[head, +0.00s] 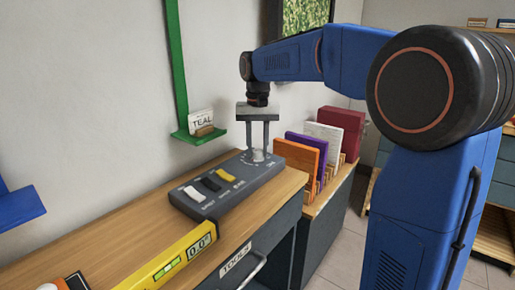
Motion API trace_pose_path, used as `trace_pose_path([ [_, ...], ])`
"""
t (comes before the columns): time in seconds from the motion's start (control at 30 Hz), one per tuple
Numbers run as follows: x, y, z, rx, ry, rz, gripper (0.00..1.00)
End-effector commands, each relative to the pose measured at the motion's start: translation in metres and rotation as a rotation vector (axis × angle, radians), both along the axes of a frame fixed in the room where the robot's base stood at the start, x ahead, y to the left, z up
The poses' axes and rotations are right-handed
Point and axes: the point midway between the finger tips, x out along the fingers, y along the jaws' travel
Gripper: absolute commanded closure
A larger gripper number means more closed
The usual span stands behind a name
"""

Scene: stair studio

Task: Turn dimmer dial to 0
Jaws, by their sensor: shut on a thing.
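A dark grey control panel (222,196) lies on the wooden bench top. It carries a white, a black and a yellow switch in a row. A light grey dimmer dial (259,155) stands at its far right end. My gripper (259,150) points straight down over the dial, with its two fingers on either side of it. The fingers are shut on the dial. The dial's pointer and scale are too small and too covered to read.
A yellow spirit level (172,262) lies at the bench's front edge. Orange, purple and white boards (301,155) stand in a rack to the right, with a dark red block (345,126) behind.

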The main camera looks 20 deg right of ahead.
Motion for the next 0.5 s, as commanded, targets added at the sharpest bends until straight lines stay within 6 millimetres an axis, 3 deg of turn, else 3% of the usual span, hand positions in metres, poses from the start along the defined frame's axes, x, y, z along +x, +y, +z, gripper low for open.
trace_pose_path([
  [0.5, 0.0006, -0.0001, 0.001, -0.001, -0.003, 0.486, 0.93],
])
